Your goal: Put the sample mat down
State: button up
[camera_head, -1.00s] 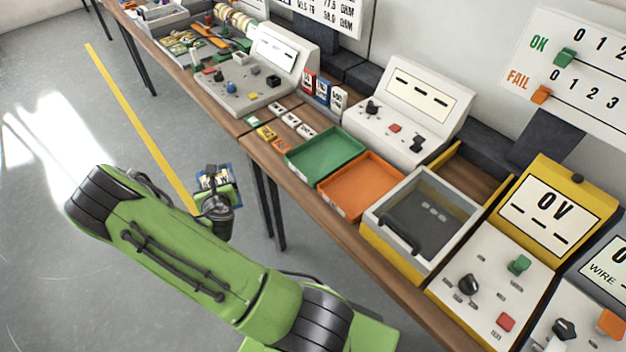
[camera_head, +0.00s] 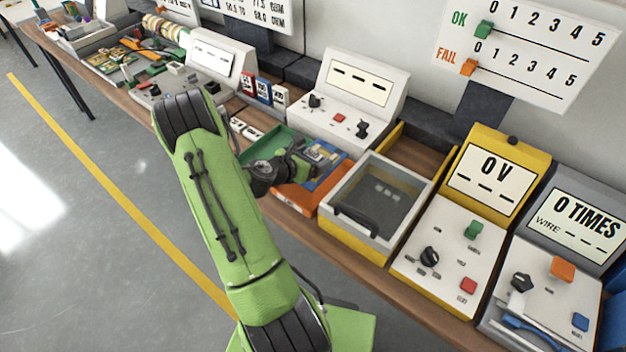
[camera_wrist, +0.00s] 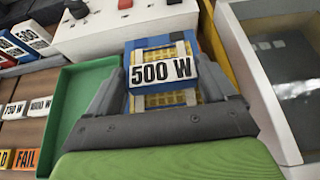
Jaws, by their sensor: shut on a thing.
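The sample mat (camera_head: 322,153) is blue with a yellow grid pattern. In the wrist view, the mat (camera_wrist: 160,100) carries a white "500 W" label across its middle. My gripper (camera_head: 298,162) is shut on it, with one grey finger on each side; the gripper also shows in the wrist view (camera_wrist: 165,80). The mat is over the orange tray (camera_head: 297,198), and its height above the tray floor cannot be told. The green tray (camera_head: 262,148) is just left, partly hidden by my arm.
A yellow-framed box with a clear lid (camera_head: 372,200) stands close on the right. A white console (camera_head: 345,105) stands behind the trays. White label cards (camera_head: 246,130) lie left of the green tray. A yellow "0 V" tester (camera_head: 450,230) is farther right.

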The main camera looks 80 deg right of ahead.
notch_tip(320, 180, down, 7)
jog(key=shift+f+b, duration=0.1)
jog(key=shift+b, duration=0.65)
jog(key=shift+w+d, duration=0.1)
